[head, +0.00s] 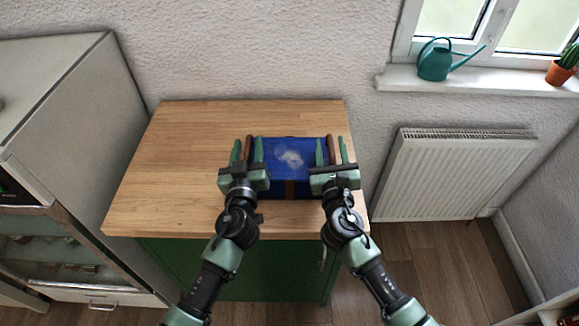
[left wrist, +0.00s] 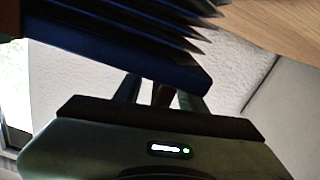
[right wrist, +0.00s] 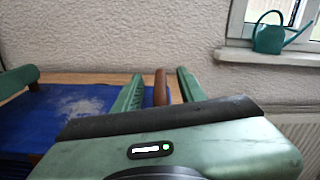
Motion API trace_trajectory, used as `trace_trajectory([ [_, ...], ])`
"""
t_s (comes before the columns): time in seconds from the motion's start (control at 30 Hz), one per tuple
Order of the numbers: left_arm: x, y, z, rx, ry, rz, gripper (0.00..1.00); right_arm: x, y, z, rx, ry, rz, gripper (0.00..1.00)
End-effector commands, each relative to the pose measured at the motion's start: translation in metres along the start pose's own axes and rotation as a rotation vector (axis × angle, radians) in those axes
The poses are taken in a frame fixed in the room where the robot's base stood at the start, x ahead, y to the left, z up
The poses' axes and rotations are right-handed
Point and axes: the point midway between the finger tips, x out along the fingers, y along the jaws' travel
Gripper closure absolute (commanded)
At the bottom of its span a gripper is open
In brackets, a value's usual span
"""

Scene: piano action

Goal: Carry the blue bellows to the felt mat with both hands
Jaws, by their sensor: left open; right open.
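The blue bellows (head: 290,158) lies on the wooden worktop near its right end, with a pale worn patch on top and a brown handle at each side. My left gripper (head: 247,150) is open, with its fingers on either side of the left handle (left wrist: 162,95). My right gripper (head: 331,151) is open, with its fingers on either side of the right handle (right wrist: 160,88). Both handles show between the fingers with the jaws apart. The dark folds of the bellows show in the left wrist view (left wrist: 150,30). I see no felt mat in any view.
The wooden worktop (head: 185,165) is bare to the left of the bellows. A grey cabinet (head: 70,95) stands at its left. A radiator (head: 455,170) is on the wall at right. A teal watering can (head: 434,62) and a potted cactus (head: 563,70) stand on the windowsill.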

Motion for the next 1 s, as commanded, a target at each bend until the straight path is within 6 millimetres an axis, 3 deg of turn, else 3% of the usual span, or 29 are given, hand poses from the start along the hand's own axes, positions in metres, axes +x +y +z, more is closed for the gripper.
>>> trace_trajectory([
  [0.13, -0.0003, -0.0001, 0.0001, 0.0, 0.0, 0.0, 0.62, -0.0001, -0.0001, 0.0001, 0.0, 0.0, 0.0, 0.62],
  [0.27, -0.0003, -0.0001, 0.0, 0.0, 0.0, 0.0, 0.98, -0.0002, -0.0001, 0.0001, 0.0, 0.0, 0.0, 0.98],
  [0.3, -0.0004, -0.0001, 0.0001, 0.0, 0.0, 0.0, 1.0, -0.0002, -0.0001, 0.0001, 0.0, 0.0, 0.0, 1.0],
  [1.0, -0.0003, -0.0007, -0.0001, -0.001, 0.0, -0.002, 1.0, -0.0005, 0.0, -0.0003, -0.002, 0.0, 0.0, 1.0],
])
